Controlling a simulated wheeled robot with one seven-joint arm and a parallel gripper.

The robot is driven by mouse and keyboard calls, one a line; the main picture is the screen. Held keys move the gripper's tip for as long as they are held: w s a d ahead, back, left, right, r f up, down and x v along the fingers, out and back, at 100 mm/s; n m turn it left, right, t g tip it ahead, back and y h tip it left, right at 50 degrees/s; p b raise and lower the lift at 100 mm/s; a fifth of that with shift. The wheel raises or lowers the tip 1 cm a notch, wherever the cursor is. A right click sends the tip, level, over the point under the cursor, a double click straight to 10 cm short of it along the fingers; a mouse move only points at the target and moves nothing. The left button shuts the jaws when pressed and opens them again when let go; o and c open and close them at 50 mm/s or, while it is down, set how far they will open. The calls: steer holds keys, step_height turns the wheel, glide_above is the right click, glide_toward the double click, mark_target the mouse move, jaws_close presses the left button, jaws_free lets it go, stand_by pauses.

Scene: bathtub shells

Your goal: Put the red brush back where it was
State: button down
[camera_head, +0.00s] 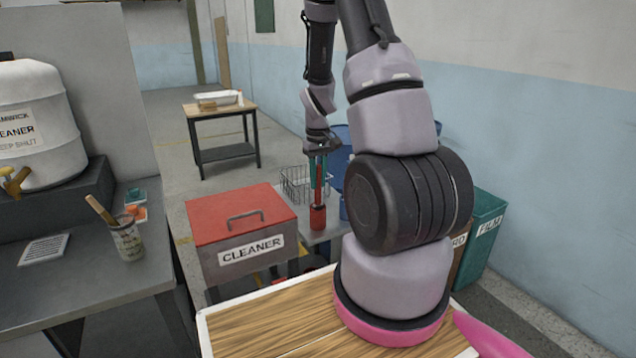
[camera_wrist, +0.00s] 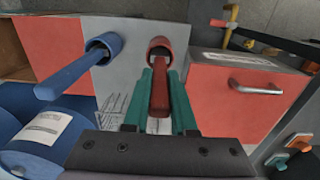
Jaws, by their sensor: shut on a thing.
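My gripper (camera_head: 318,160) points down over the grey table in the head view, its teal fingers closed on the handle of the red brush (camera_head: 319,178). In the wrist view the fingers (camera_wrist: 160,100) lie on both sides of the red handle (camera_wrist: 160,92). A red cup (camera_head: 317,217) stands on the table straight below; its open rim also shows in the wrist view (camera_wrist: 160,44). The handle runs toward the cup's mouth and its lower end seems to be inside. I cannot tell how deep it sits.
A blue cup (camera_wrist: 105,43) holding a blue brush (camera_wrist: 68,78) stands close to the red cup. A wire basket (camera_head: 303,184) is beside it, and a red CLEANER box (camera_head: 240,232) with a handle stands to the left. Blue drums (camera_wrist: 45,130) and a teal FILM bin (camera_head: 484,235) are nearby.

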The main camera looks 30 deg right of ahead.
steer(key=shift+f, duration=0.5)
steer(key=c, duration=0.7)
jaws_free()
steer(key=shift+c, duration=0.2)
step_height(320, 180, up, 12)
steer(key=shift+r, duration=0.15)
steer(key=s+a+r+m+t, duration=0.1)
steer(key=s+a+r+t, duration=0.15)
steer(key=r, duration=0.45)
steer(key=s+a+r+m+t, duration=0.1)
steer(key=s+a+r, duration=0.3)
steer(key=r, duration=0.2)
steer(key=s+a+r+m+t+y, duration=0.1)
steer(key=s+a+r+t, duration=0.1)
steer(key=s, duration=0.4)
steer(key=s+a+r+m+t+y, duration=0.1)
steer(key=s+a+r, duration=0.4)
steer(key=s+r, duration=0.2)
steer(key=shift+m+t, duration=0.3)
steer(key=shift+t, duration=0.05)
